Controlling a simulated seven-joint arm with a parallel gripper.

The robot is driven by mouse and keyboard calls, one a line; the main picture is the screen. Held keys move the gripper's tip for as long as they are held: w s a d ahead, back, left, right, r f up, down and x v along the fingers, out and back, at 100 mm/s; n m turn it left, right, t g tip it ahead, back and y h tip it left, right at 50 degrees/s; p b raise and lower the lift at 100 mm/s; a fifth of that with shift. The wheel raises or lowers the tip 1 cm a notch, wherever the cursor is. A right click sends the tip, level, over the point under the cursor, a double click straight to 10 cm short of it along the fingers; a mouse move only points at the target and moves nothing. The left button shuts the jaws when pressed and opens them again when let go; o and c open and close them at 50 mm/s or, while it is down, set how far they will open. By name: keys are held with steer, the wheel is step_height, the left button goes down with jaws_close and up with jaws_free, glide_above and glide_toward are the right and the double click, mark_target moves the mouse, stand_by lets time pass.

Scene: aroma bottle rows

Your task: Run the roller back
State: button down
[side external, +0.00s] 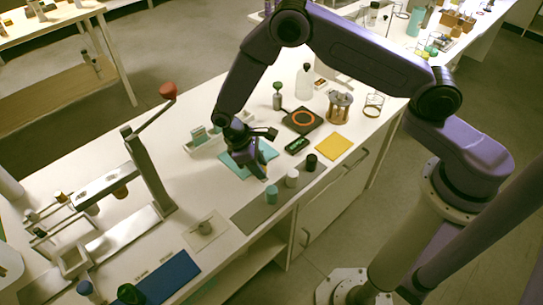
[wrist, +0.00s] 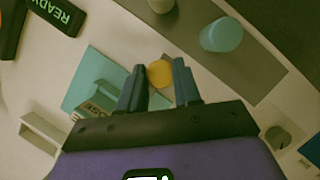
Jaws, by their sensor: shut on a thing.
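My gripper (side external: 262,176) is low over the worktop, beside a teal mat (side external: 266,151) and close to the grey strip. In the wrist view my gripper (wrist: 160,88) has its two dark fingers on either side of a round yellow-amber thing (wrist: 160,72), with the jaws shut on it. Only its round top shows, so I cannot tell whether it is the roller. The teal mat (wrist: 78,93) lies beside the fingers in the wrist view. A paler teal block with lettering (wrist: 98,90) is on it, partly hidden by the gripper.
A teal bottle (side external: 271,194), a white one (side external: 291,178) and a black one (side external: 310,162) stand along the grey strip (side external: 250,212). A black READY sign (side external: 297,144) and a yellow pad (side external: 341,147) lie to the right. A red-knobbed lever press (side external: 150,175) stands left.

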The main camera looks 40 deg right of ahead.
steer(key=shift+a, duration=0.95)
steer(key=c, duration=0.8)
jaws_free()
steer(key=shift+d, duration=0.1)
steer(key=shift+r, duration=0.15)
steer(key=v, duration=1.7)
steer(key=shift+r, duration=0.1)
